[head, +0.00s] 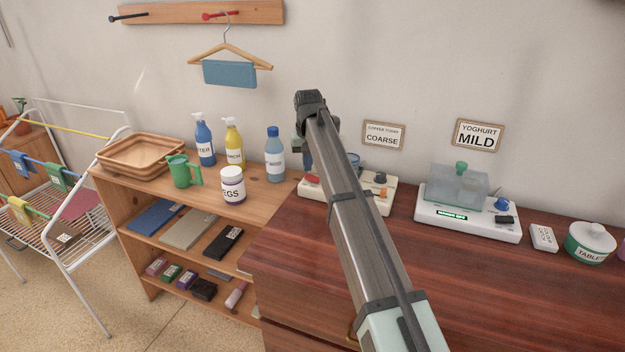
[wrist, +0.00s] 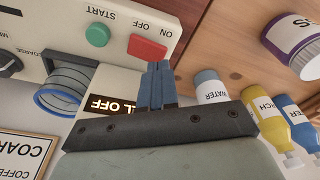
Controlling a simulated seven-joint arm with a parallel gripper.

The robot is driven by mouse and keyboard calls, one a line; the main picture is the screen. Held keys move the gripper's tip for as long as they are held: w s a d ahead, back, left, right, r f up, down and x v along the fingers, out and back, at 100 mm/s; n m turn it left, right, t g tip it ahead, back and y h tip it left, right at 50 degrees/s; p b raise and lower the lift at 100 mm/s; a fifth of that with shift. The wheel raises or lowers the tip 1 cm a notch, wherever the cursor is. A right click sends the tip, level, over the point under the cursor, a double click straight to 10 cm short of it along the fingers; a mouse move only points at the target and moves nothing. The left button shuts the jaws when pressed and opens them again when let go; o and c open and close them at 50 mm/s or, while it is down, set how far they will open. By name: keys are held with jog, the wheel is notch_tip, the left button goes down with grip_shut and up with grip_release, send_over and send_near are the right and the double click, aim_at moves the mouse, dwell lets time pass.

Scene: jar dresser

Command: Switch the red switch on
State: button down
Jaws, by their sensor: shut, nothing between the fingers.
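The red switch (wrist: 147,47) is on a cream machine, beside the printed words ON and OFF. In the head view the switch (head: 312,180) shows as a small red patch at the left end of the machine (head: 383,206). A display (wrist: 113,106), partly hidden by my fingers, shows letters ending in "L OFF". My gripper (wrist: 159,65) is shut and empty, its blue fingertips at the near edge of the switch, by its ON end. I cannot tell whether they touch it. In the head view the fingers (head: 308,159) are partly behind my arm.
A green START button (wrist: 97,35) and a blue-ringed cup (wrist: 64,90) are on the machine. A blue WATER bottle (head: 274,158) and an EGGS jar (head: 233,188) stand on the wooden shelf to the left. A white scale-like device (head: 467,226) is to the right.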

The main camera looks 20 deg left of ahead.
aim_at(307, 175)
jog(key=shift+f, duration=1.1)
dwell(0.9)
jog(key=shift+r, duration=3.6)
